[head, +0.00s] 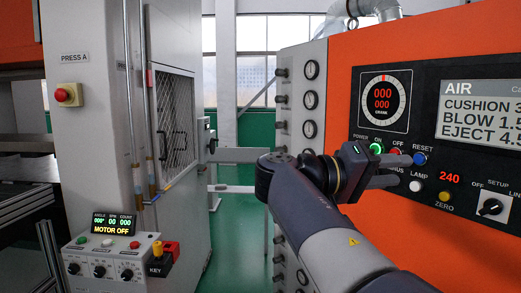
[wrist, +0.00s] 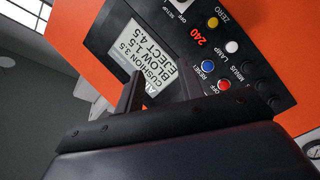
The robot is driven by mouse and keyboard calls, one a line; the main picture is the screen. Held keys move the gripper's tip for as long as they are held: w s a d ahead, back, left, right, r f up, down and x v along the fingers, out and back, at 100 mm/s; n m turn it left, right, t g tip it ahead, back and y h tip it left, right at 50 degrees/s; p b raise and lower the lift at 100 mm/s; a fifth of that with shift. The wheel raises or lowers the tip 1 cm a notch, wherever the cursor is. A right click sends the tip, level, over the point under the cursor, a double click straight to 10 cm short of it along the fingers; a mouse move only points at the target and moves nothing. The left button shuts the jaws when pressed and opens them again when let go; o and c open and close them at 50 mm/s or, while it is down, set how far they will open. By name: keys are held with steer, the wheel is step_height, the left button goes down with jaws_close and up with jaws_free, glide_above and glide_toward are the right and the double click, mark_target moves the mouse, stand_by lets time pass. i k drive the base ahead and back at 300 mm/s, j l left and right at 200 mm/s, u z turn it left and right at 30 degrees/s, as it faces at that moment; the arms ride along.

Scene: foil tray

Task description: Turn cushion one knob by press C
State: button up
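The knob named cushion one cannot be told apart by any readable label. A column of small black knobs (head: 282,98) sticks out along the left edge of a pale panel with round gauges (head: 311,69). No press C sign is readable. The AIR screen (head: 480,108) on the orange machine lists cushion, blow and eject. It shows upside down in the wrist view (wrist: 150,72), with cushion at 3.5. My gripper (head: 404,171) is in front of the black control panel, its two dark fingers apart. Nothing shows between them in the wrist view (wrist: 163,85). The gripper is right of the knobs.
The black panel carries a green button (head: 376,148), a blue reset button (head: 420,158) and a setup switch (head: 491,206). At left, the press marked A has a red stop button (head: 66,95) and a control box (head: 112,262). Green floor shows between the machines.

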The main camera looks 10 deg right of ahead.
mark_target(278, 125)
steer(key=i+u, duration=0.15)
steer(key=i, duration=0.45)
steer(key=i+l+u, duration=0.15)
steer(key=i, duration=0.4)
steer(key=i+l+u, duration=0.1)
steer(key=i, duration=0.45)
steer(key=i+l+u, duration=0.25)
steer(key=i, duration=0.2)
